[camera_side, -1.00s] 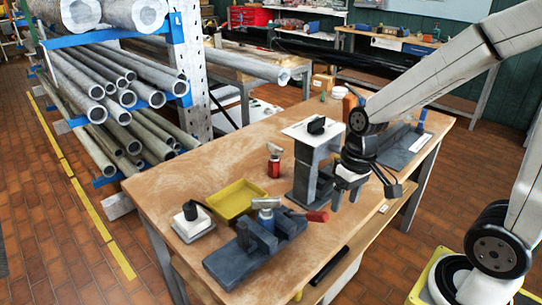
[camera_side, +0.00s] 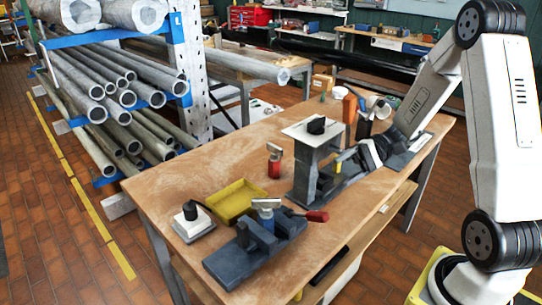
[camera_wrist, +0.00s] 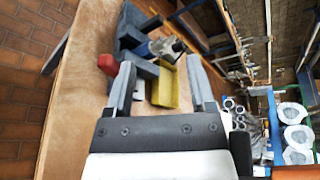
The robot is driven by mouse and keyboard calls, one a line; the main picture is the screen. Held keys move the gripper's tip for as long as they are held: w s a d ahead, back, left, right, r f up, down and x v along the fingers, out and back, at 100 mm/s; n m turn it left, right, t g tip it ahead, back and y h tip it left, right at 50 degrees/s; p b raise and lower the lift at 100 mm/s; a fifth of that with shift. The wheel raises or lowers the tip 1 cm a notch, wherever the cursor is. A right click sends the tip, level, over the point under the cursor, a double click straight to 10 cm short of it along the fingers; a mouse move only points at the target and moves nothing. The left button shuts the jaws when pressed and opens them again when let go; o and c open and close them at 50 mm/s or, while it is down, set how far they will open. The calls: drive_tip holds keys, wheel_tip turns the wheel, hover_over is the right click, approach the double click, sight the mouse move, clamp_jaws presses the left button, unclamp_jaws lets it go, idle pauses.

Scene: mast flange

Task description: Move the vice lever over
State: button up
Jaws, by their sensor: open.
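The dark grey vice (camera_side: 256,244) sits at the near front of the wooden table. In the wrist view the red handle (camera_wrist: 107,64) shows left of my fingers, with the vice (camera_wrist: 130,35) beyond. My gripper (camera_wrist: 162,88) is open and empty, its two grey fingers apart and clear of the handle. In the side view my gripper (camera_side: 345,162) is low and turned leftward, by the grey stand; its fingertips are hard to make out there.
A yellow tray (camera_side: 236,201) lies behind the vice and shows between my fingers in the wrist view (camera_wrist: 166,88). A grey stand (camera_side: 306,176) with a pale top is close to my gripper. A red bottle (camera_side: 274,162) and a white block (camera_side: 194,224) stand nearby.

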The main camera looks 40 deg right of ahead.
drive_tip(key=d+t, duration=0.1)
drive_tip(key=d, duration=0.1)
approach(317, 217)
wheel_tip(317, 217, down, 2)
drive_tip(key=w, duration=0.2)
drive_tip(key=shift+s+a, duration=0.2)
drive_tip(key=shift+a, duration=0.15)
drive_tip(key=shift+x, duration=3.95)
drive_tip(key=shift+r, duration=0.1)
clamp_jaws()
